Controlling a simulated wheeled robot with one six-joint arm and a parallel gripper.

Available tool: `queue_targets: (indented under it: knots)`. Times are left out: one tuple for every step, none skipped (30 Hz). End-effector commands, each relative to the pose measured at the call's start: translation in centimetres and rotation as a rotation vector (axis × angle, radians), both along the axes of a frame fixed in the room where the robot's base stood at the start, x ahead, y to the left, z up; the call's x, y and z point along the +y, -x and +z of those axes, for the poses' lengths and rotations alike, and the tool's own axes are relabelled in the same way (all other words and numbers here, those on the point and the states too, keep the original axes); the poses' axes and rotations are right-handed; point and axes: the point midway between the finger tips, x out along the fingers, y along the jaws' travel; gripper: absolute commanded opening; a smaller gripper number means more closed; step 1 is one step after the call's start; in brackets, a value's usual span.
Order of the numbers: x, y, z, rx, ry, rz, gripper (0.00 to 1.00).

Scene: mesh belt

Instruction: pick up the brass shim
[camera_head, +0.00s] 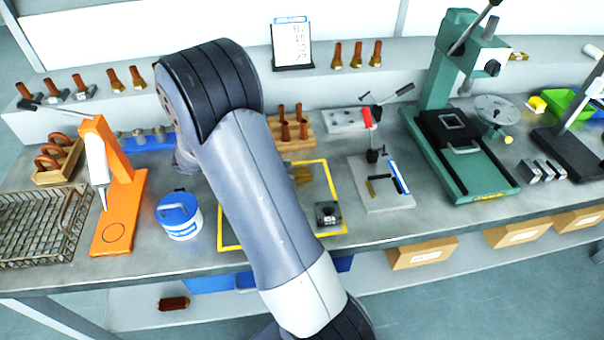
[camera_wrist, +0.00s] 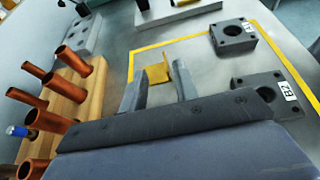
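The brass shim (camera_wrist: 157,73) is a small gold-coloured angled piece inside the yellow-outlined area, at the upper middle of the wrist view. In the head view a brass-coloured piece (camera_head: 302,173) shows just right of my arm, partly hidden by it. My gripper (camera_wrist: 160,76) is open, with its two grey fingers apart and the shim showing in the gap between the fingertips. I cannot tell whether the shim lies between the tips or just beyond them; no grip on it shows. In the head view my arm hides the gripper.
Dark blocks, one labelled B2 (camera_wrist: 262,95) and another (camera_wrist: 233,37), stand to the right of my fingers. A wooden rack with copper tubes (camera_wrist: 70,95) stands close on the left. A blue-and-white tub (camera_head: 180,218) and an orange press (camera_head: 118,195) stand left of my arm.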

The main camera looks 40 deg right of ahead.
Motion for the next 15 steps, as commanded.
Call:
queue_targets:
  knots:
    - [-0.3, 0.2, -0.1, 0.000, 0.000, -0.001, 0.29]
    - [-0.4, 0.3, -0.2, 0.000, -0.001, -0.001, 0.29]
    - [-0.6, 0.4, -0.3, 0.000, 0.000, -0.001, 0.29]
    - [-0.8, 0.6, -0.4, 0.000, 0.000, -0.001, 0.29]
    - [-1.0, 0.8, -0.5, 0.001, 0.001, -0.001, 0.29]
    - [-1.4, 1.1, -0.7, 0.002, 0.000, -0.001, 0.29]
    - [-1.7, 1.4, -0.9, 0.003, -0.001, -0.003, 0.29]
    - [-2.1, 1.7, -1.1, 0.003, -0.001, -0.003, 0.29]
    - [-2.5, 2.1, -1.4, 0.003, -0.001, -0.003, 0.29]
    - [-2.8, 2.3, -1.6, 0.003, -0.001, -0.003, 0.29]
    - [-3.2, 2.5, -1.8, 0.002, 0.000, -0.002, 0.29]
    - [-3.6, 2.7, -2.0, 0.001, -0.001, -0.003, 0.29]
    - [-3.8, 2.8, -2.1, 0.001, -0.001, -0.003, 0.29]
    - [-4.0, 2.9, -2.2, 0.001, 0.000, -0.002, 0.29]
    - [-4.2, 3.0, -2.3, 0.000, 0.000, -0.001, 0.29]
